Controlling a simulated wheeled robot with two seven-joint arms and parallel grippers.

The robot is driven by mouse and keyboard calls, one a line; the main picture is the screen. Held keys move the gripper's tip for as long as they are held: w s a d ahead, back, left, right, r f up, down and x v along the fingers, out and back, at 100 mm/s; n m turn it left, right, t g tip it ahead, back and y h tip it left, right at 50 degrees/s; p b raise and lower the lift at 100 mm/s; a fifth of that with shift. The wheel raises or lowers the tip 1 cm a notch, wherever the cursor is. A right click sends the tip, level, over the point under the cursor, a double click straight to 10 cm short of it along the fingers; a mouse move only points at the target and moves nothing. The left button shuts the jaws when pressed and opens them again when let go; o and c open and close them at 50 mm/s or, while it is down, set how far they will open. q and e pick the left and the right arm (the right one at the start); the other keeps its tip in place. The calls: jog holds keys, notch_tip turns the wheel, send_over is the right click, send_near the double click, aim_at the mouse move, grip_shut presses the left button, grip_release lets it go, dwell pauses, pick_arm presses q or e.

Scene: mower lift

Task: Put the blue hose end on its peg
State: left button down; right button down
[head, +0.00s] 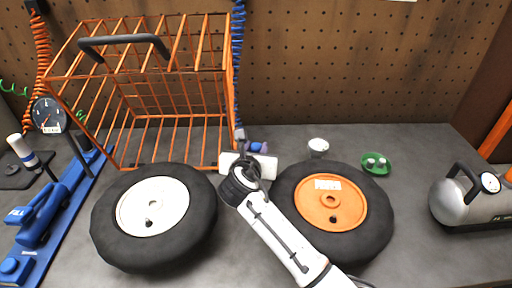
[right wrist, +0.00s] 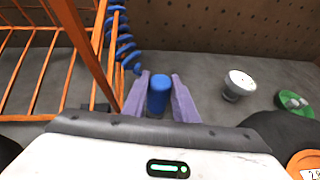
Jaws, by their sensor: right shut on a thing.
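The blue hose (head: 238,60) hangs as a coil in front of the pegboard, beside the right side of the orange cage. Its blue end (right wrist: 158,92) shows in the right wrist view as a short cylinder between the purple fingers. My right gripper (head: 258,147) is shut on this end, low over the grey bench behind the two wheels. The coil (right wrist: 124,42) runs up behind the fingers on the left. I cannot make out the peg for the blue hose in either view. My left gripper is not in view.
The orange wire cage (head: 185,72) stands close left of my right gripper. A white-hub wheel (head: 152,205) and an orange-hub wheel (head: 330,205) lie in front. A small white-topped cup (head: 318,145) and green dish (head: 376,163) stand right. The back right bench is mostly clear.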

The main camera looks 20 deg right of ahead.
jog(key=shift+f, duration=0.25)
jog(key=c, duration=1.7)
grip_release()
jog(key=p+v, duration=0.2)
jog(key=shift+s+a+r, duration=0.15)
jog(key=shift+s+r, duration=0.05)
jog(key=shift+r, duration=0.05)
jog(key=shift+s+a, duration=0.15)
jog(key=shift+s, duration=0.15)
jog(key=shift+v, duration=3.9)
jog(key=shift+f, duration=0.1)
